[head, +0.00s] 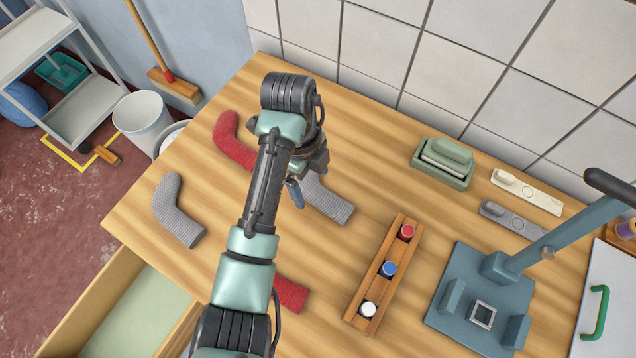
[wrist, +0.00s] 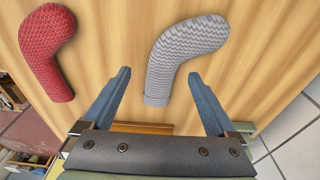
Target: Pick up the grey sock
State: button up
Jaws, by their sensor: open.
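One grey sock (head: 329,203) lies bent on the wooden table (head: 215,285), partly hidden behind my gripper in the head view. In the wrist view this grey sock (wrist: 180,52) lies ahead, its cuff end between the lines of my two open fingers. My gripper (head: 297,190) is open and empty; its tips (wrist: 159,73) appear above the table and apart from the sock. A second grey sock (head: 178,212) lies on the left part of the table in the head view.
Two red socks lie near: one (head: 232,142) at upper left, one (head: 290,293) partly hidden under my arm. A wooden rack (head: 358,318) with coloured jars, a green box (head: 442,160) and a blue press (head: 480,290) stand to the right. A drawer (head: 125,315) is open at lower left.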

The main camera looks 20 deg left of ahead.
aim_at(315, 192)
jog(key=shift+w+d+f, duration=0.1)
jog(key=shift+d+f, duration=0.05)
jog(key=shift+f, duration=0.8)
jog(key=shift+d+f, duration=0.15)
jog(key=shift+f, duration=0.8)
jog(key=c, duration=1.4)
jog(key=shift+r, duration=0.1)
